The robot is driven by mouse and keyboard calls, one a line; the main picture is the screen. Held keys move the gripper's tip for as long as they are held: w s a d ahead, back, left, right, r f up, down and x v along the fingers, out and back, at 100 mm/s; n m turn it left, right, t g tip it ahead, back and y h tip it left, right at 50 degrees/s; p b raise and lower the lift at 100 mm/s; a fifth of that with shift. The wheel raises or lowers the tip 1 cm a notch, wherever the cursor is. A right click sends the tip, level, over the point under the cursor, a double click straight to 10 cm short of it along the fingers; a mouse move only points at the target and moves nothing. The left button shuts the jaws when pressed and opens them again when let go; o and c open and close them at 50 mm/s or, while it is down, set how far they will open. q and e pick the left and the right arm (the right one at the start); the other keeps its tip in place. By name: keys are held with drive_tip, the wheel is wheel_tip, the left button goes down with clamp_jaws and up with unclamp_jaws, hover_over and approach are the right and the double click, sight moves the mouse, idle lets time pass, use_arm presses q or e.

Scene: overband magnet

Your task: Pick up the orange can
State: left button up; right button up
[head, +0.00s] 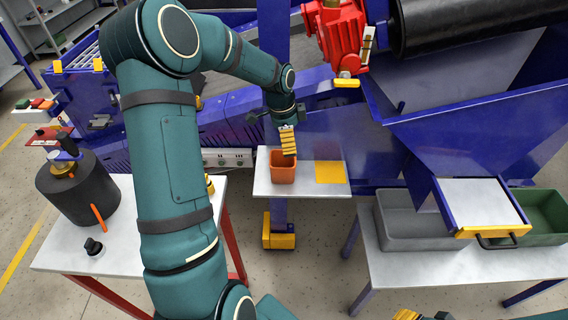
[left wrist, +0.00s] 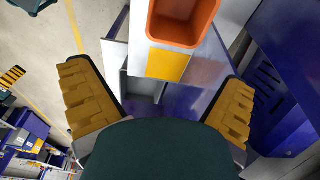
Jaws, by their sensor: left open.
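The orange can (head: 283,172) is an open-topped, tapered container standing upright on a small white shelf (head: 318,190). Its open mouth and hollow inside show at the top of the left wrist view (left wrist: 183,22). My left gripper (head: 288,141) is above the can's rear edge in the head view and overlaps it in the picture. In the left wrist view its yellow fingers are spread wide (left wrist: 158,76) with nothing between them; the can lies beyond them. A bit of what looks like my right gripper (head: 408,315) shows at the bottom edge, mostly cut off.
A yellow square (head: 330,172) marks the shelf right of the can. A red device (head: 337,38) and black roller (head: 470,22) hang above right. Grey (head: 410,228) and green (head: 545,215) bins stand on the right table. A dark cylinder (head: 78,190) stands on the left table.

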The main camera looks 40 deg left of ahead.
use_arm(q)
drive_tip(key=a+r, duration=0.2)
drive_tip(key=a, duration=0.1)
drive_tip(key=b, duration=0.1)
hover_over(283, 160)
drive_tip(key=s+d, duration=0.2)
drive_tip(key=s, duration=0.1)
wheel_tip(283, 160, down, 7)
drive_tip(key=shift+m, duration=0.3)
drive_tip(key=shift+w+d+f+b, duration=0.1)
drive_tip(key=shift+f+b, duration=0.25)
drive_tip(key=shift+f, duration=1.15)
drive_tip(key=shift+w+f+b, duration=0.1)
drive_tip(key=shift+f+b, duration=0.25)
drive_tip(key=shift+f, duration=1.15)
drive_tip(key=c, duration=1)
use_arm(e)
drive_tip(key=shift+s+a+f, duration=0.2)
drive_tip(key=shift+f, duration=0.3)
drive_tip(key=shift+s+a+f, duration=0.15)
drive_tip(key=shift+a+f, duration=0.05)
drive_tip(key=shift+f, duration=0.3)
